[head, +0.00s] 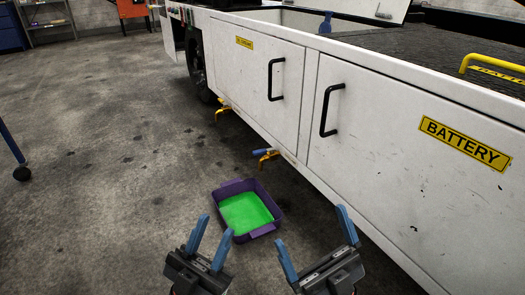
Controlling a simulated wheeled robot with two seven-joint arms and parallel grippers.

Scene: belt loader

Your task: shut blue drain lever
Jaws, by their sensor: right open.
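A small blue lever (262,151) sits on an orange-brown drain valve (266,160) under the lower edge of the white loader body. A purple pan (232,187) holding bright green liquid (246,213) lies on the floor below and to the left of the valve. My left gripper (215,225) is open and empty in front of the pan's near left side. My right gripper (311,226) is open wider and empty, to the right of the pan. Both are apart from the lever. The lever is too small to tell its exact setting or any flow.
A second valve with a yellow handle (222,104) hangs further back, near the wheel (197,66). The white side panel (390,170) has black door handles and a yellow BATTERY label (465,144).

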